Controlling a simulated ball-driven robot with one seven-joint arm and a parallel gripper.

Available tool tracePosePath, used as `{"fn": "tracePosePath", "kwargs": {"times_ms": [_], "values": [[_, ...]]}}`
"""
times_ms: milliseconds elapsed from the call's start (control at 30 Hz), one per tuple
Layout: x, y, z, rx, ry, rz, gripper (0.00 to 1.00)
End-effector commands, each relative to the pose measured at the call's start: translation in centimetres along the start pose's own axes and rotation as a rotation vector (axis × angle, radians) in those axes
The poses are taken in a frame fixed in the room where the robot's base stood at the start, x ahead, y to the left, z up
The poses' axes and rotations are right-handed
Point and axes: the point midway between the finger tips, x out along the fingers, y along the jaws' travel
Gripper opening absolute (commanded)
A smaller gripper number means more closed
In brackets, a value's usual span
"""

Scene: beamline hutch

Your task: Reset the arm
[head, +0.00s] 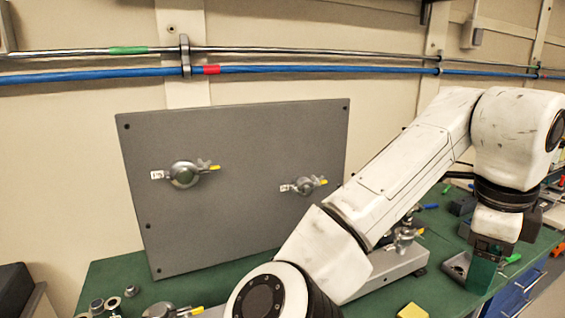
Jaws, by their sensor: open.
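My white arm crosses the right half of the head view, rising from the bottom middle to an elbow at the upper right and then bending down. My gripper (487,265) points downward at the right, over the right end of the green bench (108,273). Its jaws are open, and I see nothing held in them. The fingertips are small and hard to make out against the bench. Part of the bench is hidden behind my arm.
A grey upright panel (240,150) carries two clamped fittings (184,174) (304,186). Metal fittings (170,312) and a yellow block (412,311) lie along the front. A grey block (457,266) stands beside my gripper. Pipes (300,69) run along the wall.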

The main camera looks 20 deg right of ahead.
Motion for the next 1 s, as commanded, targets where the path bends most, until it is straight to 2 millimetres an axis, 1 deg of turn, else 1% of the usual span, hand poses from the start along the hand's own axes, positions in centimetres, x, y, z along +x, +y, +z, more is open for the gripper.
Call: {"fn": "tracePosePath", "kwargs": {"times_ms": [167, 267, 433, 600, 733, 833, 933, 1000], "values": [[1.7, -1.3, -0.5, -0.103, 0.046, -0.099, 0.73], [2.9, -2.3, -0.8, -0.197, 0.085, -0.17, 0.73], [5.5, -3.9, -1.0, -0.441, 0.174, -0.302, 0.73], [8.5, -4.7, -0.7, -0.73, 0.264, -0.393, 0.73], [11.3, -4.5, -0.2, -0.972, 0.323, -0.431, 0.73], [13.8, -3.8, 0.3, -1.168, 0.357, -0.44, 0.73], [16.6, -2.4, 0.6, -1.371, 0.378, -0.435, 0.73], [18.8, -1.1, 0.7, -1.514, 0.381, -0.42, 0.73]]}}
